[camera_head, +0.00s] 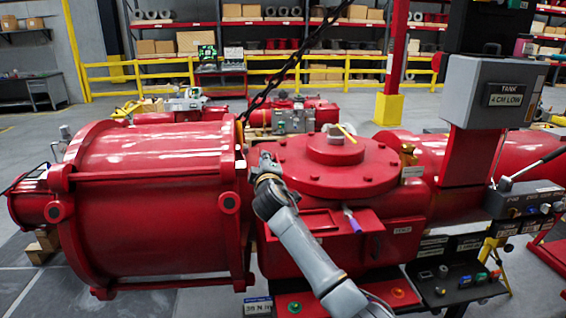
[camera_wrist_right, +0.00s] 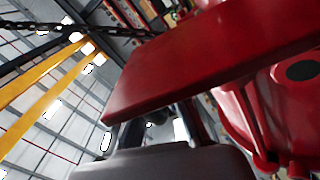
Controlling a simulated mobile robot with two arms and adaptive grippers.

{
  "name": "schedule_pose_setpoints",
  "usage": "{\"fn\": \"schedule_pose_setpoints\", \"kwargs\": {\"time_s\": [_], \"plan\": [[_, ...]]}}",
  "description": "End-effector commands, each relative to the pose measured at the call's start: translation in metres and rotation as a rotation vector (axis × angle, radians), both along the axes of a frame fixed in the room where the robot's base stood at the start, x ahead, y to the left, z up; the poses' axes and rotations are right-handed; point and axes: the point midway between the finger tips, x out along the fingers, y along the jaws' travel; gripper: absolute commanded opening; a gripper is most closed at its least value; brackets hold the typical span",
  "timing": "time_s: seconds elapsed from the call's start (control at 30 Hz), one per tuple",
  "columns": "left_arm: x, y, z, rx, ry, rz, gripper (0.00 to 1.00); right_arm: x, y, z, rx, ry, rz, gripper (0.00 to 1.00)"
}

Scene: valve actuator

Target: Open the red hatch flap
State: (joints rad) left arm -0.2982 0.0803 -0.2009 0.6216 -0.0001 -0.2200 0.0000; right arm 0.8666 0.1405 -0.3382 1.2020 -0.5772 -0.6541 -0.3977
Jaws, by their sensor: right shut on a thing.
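A flat red plate, which looks like the red hatch flap (camera_wrist_right: 200,55), fills the upper middle of the right wrist view and stands tilted there. My right gripper (camera_head: 266,163) is at the left side of the red valve housing (camera_head: 335,170) in the head view, its fingertips hard to make out. In the right wrist view, the fingers (camera_wrist_right: 152,130) meet the plate's lower edge and are shut on it, partly hidden behind it. I cannot clearly pick out the flap in the head view. My left gripper is not in view.
A large red cylinder (camera_head: 150,200) stands left of the housing. A purple-tipped lever (camera_head: 352,221) sticks out at its front. A grey tank box (camera_head: 490,92) and a control panel (camera_head: 460,280) stand at the right. A chain (camera_head: 290,65) hangs above.

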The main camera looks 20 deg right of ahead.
Motion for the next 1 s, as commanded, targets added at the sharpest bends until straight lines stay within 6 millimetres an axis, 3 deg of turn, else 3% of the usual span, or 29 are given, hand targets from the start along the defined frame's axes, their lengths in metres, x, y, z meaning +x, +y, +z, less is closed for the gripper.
{"fn": "schedule_pose_setpoints", "kwargs": {"time_s": [0.1,0.4,1.0], "plan": [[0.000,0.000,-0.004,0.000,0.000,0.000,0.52,0.005,0.021,-0.003,-0.088,0.023,0.004,0.00],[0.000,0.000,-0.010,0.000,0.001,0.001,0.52,0.012,0.052,-0.012,-0.258,0.066,0.003,0.00],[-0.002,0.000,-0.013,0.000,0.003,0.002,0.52,0.015,0.064,-0.017,-0.330,0.086,0.001,0.00]]}}
